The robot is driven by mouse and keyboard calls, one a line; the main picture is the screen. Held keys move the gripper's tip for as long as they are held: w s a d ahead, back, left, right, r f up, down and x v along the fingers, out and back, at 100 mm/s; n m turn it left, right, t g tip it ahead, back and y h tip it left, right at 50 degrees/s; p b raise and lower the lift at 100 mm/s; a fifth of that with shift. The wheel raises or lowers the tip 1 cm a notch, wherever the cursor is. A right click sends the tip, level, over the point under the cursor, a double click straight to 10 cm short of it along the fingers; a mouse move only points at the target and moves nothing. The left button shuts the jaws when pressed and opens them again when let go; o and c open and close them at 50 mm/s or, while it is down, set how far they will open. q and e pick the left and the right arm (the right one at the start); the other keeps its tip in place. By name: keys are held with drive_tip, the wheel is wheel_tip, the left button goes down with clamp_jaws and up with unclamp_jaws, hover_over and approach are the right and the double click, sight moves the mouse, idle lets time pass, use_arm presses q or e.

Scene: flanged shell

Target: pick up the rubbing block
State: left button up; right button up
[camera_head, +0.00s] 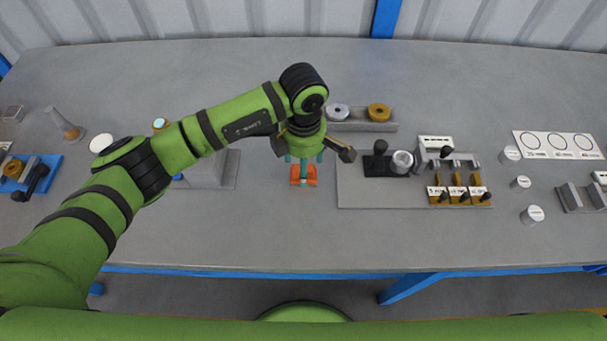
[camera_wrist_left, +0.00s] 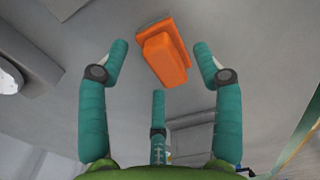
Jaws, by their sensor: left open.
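The rubbing block is an orange block (camera_head: 304,176) on the grey table, partly hidden by my left gripper in the head view. In the left wrist view the orange block (camera_wrist_left: 166,57) shows a raised narrower part on a wider base. My left gripper (camera_head: 303,160) is above the block, pointing down. In the left wrist view its teal fingers (camera_wrist_left: 160,70) are spread apart, with the block seen between and beyond the fingertips. Nothing is in its grasp. My right gripper is in neither view.
A grey fixture (camera_head: 212,170) stands left of the block, partly behind my arm. A grey plate (camera_head: 385,196) with several clamps and knobs lies to the right. A rail with two round parts (camera_head: 360,126) is behind. The table front is clear.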

use_arm(q)
drive_tip(key=c, duration=1.3)
drive_tip(key=shift+r, duration=0.1)
drive_tip(key=shift+r+b, duration=0.4)
drive_tip(key=shift+r, duration=0.2)
wheel_tip(320, 180, up, 3)
drive_tip(key=shift+f+b, duration=0.15)
drive_tip(key=shift+b, duration=0.6)
drive_tip(key=shift+s+d+r+b, duration=0.65)
drive_tip(key=shift+d+r, duration=0.5)
drive_tip(key=shift+d, duration=0.7)
drive_tip(key=shift+s+d+r+b, duration=0.65)
drive_tip(key=shift+d+r, duration=0.55)
drive_tip(key=shift+d, duration=0.65)
drive_tip(key=shift+s+d+r+b, duration=0.65)
drive_tip(key=shift+d+r, duration=0.5)
drive_tip(key=shift+d, duration=0.7)
